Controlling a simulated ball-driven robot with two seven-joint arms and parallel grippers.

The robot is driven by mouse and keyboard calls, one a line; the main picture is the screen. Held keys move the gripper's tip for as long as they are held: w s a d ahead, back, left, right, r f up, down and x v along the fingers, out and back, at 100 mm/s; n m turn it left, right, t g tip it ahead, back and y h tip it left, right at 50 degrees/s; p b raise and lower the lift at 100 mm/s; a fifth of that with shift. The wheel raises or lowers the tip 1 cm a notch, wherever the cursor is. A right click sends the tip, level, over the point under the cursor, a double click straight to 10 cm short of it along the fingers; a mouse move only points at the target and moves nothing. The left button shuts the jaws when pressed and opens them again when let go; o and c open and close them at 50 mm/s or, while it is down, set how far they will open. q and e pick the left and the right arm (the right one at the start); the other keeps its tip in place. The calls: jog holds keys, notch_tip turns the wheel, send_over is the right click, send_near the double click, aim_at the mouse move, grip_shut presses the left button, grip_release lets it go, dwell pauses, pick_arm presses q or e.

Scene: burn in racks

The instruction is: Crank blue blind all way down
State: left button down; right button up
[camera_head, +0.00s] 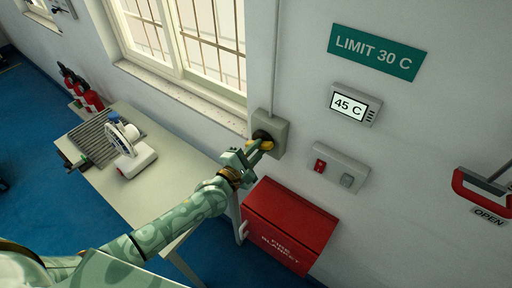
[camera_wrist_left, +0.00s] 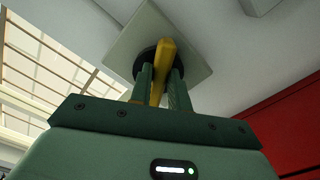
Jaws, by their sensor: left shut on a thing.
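A grey crank box (camera_head: 279,133) is mounted on the wall right of the window, with a black hub and a yellow crank handle (camera_head: 267,146). In the left wrist view the yellow handle (camera_wrist_left: 163,62) stands out from the black hub on the pale plate (camera_wrist_left: 191,47). My left gripper (camera_head: 256,150) is at the box. Its fingers (camera_wrist_left: 160,88) are on either side of the yellow handle, shut on it. A thin rod (camera_head: 275,60) runs up the wall from the box. No blue blind fabric shows over the visible part of the window (camera_head: 205,35). My right gripper is not in view.
A red fire blanket box (camera_head: 290,222) is below the crank. A table (camera_head: 150,190) holds a white fan (camera_head: 130,150) and a grey rack (camera_head: 95,140). A display (camera_head: 348,105) reading 45 C, a switch panel (camera_head: 339,168) and a red handle (camera_head: 482,190) are on the right wall.

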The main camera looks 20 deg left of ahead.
pick_arm(q)
jog(key=n+b, duration=0.1)
jog(key=n, duration=0.7)
jog(key=a+n+b, duration=0.1)
jog(key=n, duration=0.7)
jog(key=n+b, duration=0.2)
jog(key=n, duration=0.6)
jog(key=shift+w+a+f, duration=0.2)
jog(key=shift+w+a, duration=0.1)
jog(key=shift+a, duration=0.1)
dwell(1.9)
dwell(0.5)
jog(key=c, duration=1.3)
grip_release()
jog(key=shift+r, duration=0.1)
